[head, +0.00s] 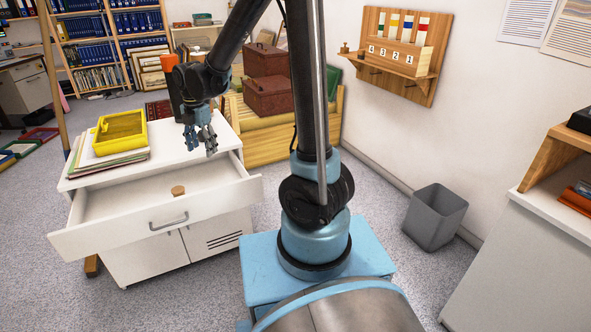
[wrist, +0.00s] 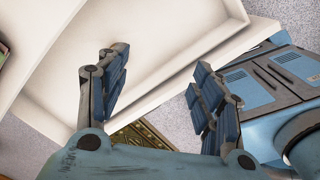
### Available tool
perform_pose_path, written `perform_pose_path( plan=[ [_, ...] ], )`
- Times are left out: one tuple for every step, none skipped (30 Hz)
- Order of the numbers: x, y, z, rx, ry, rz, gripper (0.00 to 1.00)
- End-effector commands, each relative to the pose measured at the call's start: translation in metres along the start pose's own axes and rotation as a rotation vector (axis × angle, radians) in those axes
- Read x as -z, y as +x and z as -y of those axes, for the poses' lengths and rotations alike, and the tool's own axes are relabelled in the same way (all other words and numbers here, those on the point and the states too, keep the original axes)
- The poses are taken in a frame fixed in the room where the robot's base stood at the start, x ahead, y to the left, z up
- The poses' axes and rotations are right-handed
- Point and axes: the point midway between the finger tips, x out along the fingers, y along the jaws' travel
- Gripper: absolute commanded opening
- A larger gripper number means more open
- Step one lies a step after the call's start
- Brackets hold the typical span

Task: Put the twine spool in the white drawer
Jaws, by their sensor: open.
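The white drawer (head: 130,205) is pulled out from the white cabinet (head: 150,253). A small brown cylinder, which looks like the twine spool (head: 178,190), is inside it near the front panel. My gripper (head: 204,146) is open and empty above the cabinet, up and to the right of the spool in the head view. In the wrist view the gripper's fingers (wrist: 162,78) are spread apart, with the pale drawer interior (wrist: 165,45) beyond them.
A yellow tray (head: 120,133) sits on stacked papers or folders (head: 105,160) on the cabinet top. A grey bin (head: 435,216) is on the floor at right. Brown cases (head: 268,97) rest on a yellow bench behind.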

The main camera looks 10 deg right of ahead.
Motion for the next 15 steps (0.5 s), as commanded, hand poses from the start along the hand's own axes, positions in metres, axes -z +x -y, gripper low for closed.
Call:
perform_pose_path(
  plan=[
    [-0.007,-0.009,0.016,-0.005,0.081,0.002,0.60],
    [-0.011,-0.013,0.025,-0.008,0.131,0.004,0.60],
    [-0.015,-0.018,0.035,-0.012,0.197,0.005,0.60],
    [-0.019,-0.022,0.044,-0.016,0.247,0.007,0.60],
    [-0.021,-0.026,0.052,-0.019,0.296,0.008,0.60],
    [-0.025,-0.031,0.063,-0.022,0.363,0.009,0.60],
    [-0.027,-0.034,0.072,-0.025,0.413,0.010,0.60],
    [-0.029,-0.037,0.080,-0.028,0.462,0.011,0.60],
    [-0.032,-0.041,0.091,-0.033,0.529,0.012,0.60],
    [-0.034,-0.044,0.100,-0.036,0.578,0.012,0.60],
    [-0.036,-0.046,0.108,-0.040,0.627,0.013,0.60],
    [-0.037,-0.049,0.120,-0.045,0.693,0.013,0.60],
    [-0.039,-0.051,0.128,-0.049,0.743,0.014,0.60],
    [-0.040,-0.053,0.137,-0.052,0.793,0.014,0.60],
    [-0.040,-0.055,0.148,-0.057,0.858,0.014,0.60]
  ],
)
